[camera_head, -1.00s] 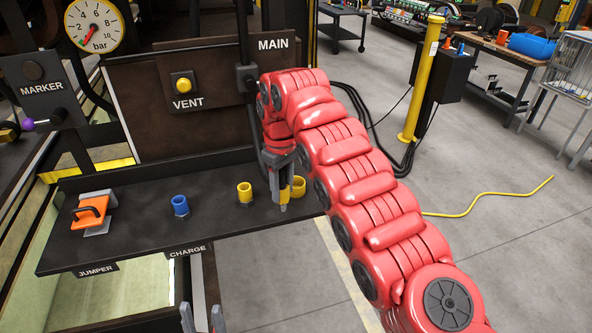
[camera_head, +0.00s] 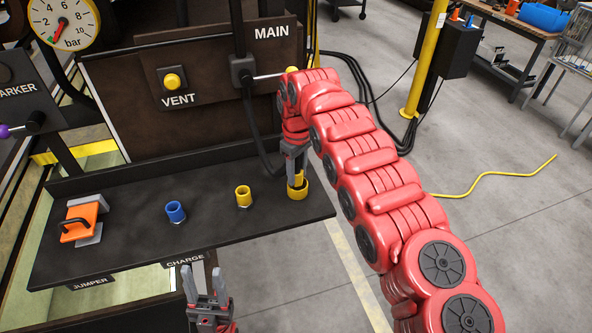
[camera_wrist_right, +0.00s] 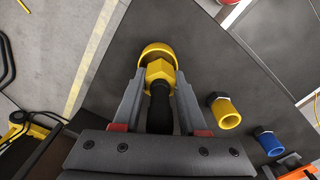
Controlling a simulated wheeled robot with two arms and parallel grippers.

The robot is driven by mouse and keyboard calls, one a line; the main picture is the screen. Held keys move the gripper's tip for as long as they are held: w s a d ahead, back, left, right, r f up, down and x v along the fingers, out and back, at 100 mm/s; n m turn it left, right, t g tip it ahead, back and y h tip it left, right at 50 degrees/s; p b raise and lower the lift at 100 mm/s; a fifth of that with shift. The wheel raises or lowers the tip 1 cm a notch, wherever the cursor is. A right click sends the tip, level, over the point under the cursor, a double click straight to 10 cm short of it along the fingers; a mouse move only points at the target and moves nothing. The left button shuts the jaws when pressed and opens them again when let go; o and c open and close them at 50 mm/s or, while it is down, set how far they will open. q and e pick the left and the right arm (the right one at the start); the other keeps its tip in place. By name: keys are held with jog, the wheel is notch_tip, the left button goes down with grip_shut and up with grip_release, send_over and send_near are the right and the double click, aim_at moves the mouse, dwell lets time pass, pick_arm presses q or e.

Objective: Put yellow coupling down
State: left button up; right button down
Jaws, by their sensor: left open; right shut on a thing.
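The yellow coupling (camera_wrist_right: 160,73) is a hex fitting on a black hose, held between the fingers of my right gripper (camera_wrist_right: 157,98). In the head view my right gripper (camera_head: 296,172) points down over the larger yellow cup (camera_head: 300,191) at the shelf's right end. In the wrist view the coupling's tip overlaps the mouth of that cup (camera_wrist_right: 152,50); I cannot tell how deep it sits. A smaller yellow socket (camera_head: 243,196) stands left of it. My left gripper (camera_head: 207,288) is open and empty, low in front of the shelf.
The black shelf (camera_head: 120,235) also carries a blue socket (camera_head: 175,212) and an orange jumper plug (camera_head: 82,220). Behind it is a panel with the yellow VENT button (camera_head: 172,81) and MAIN sign. A black hose hangs behind the right gripper.

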jog(key=shift+w+d+f, duration=0.1)
jog(key=shift+w+f, duration=0.05)
jog(key=shift+f, duration=0.1)
jog(key=c, duration=0.7)
grip_release()
jog(key=shift+r, duration=0.1)
jog(key=shift+c, duration=0.2)
jog(key=o, duration=0.3)
jog(key=shift+r, duration=0.1)
